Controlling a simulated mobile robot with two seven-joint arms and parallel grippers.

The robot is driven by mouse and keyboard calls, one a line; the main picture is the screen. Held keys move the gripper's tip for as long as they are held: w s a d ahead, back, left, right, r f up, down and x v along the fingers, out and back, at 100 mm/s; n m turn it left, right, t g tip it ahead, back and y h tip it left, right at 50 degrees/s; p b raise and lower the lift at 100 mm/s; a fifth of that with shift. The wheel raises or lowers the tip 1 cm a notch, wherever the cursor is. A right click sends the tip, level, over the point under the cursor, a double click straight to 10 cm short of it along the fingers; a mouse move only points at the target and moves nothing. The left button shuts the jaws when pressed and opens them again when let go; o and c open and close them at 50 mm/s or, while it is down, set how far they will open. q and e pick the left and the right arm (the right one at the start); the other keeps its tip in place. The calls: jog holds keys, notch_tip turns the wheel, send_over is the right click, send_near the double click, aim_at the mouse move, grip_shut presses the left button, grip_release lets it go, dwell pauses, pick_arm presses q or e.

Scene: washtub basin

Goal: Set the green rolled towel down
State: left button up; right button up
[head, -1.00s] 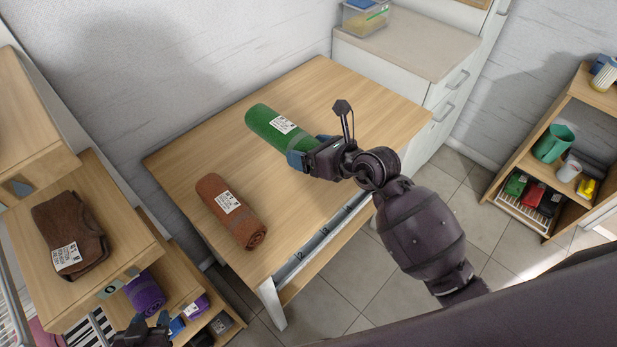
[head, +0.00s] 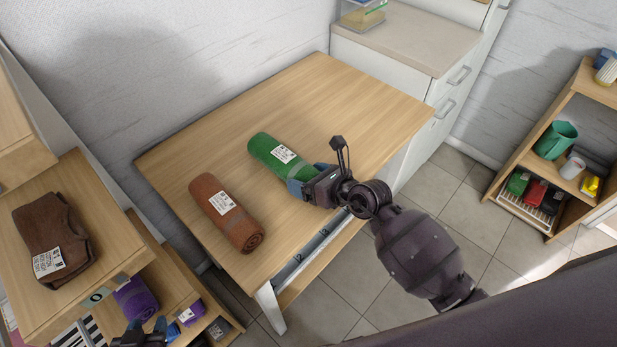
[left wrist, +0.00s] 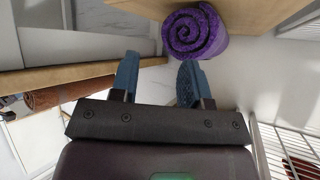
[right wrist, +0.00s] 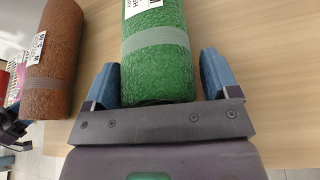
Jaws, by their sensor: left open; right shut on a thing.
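The green rolled towel (head: 268,148), with a white label and a grey band, is over the middle of the wooden table (head: 330,100), at or just above its surface; I cannot tell if it touches. My right gripper (head: 308,180) is shut on its near end. The right wrist view shows the green towel (right wrist: 160,65) between the two blue fingers. My left gripper (head: 143,328) is open and empty at the lower left, near the shelf; in the left wrist view its fingers (left wrist: 157,75) are apart below a purple roll (left wrist: 195,32).
A brown rolled towel (head: 226,214) lies on the table left of the green one. A folded brown towel (head: 45,235) is on the shelf at left. A drawer unit (head: 415,40) stands behind the table. The table is clear behind the green towel.

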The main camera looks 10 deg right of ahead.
jog(key=o, duration=0.9)
jog(key=shift+s+d+r, duration=0.1)
jog(key=s+d+r+m+t+p, duration=0.2)
jog(key=s+d+r+m+t, duration=0.35)
jog(key=s+d+m, duration=0.55)
jog(key=s+d+f+m+g+h, duration=0.1)
jog(key=s+f+m+h, duration=0.2)
jog(key=m, duration=0.6)
jog(key=s+d+f+m+g+h, duration=0.2)
jog(key=s+f+m, duration=0.3)
jog(key=m, duration=0.5)
jog(key=s+d+f+m+g+h, duration=0.2)
jog(key=s+f+m+h, duration=0.1)
jog(key=m, duration=0.7)
jog(key=shift+s+d+f+h, duration=0.1)
jog(key=shift+s+f+h, duration=0.05)
jog(key=shift+s+f, duration=0.3)
jog(key=shift+s+d+f+h, duration=0.1)
jog(key=shift+s+f+h, duration=0.1)
jog(key=shift+f, duration=0.3)
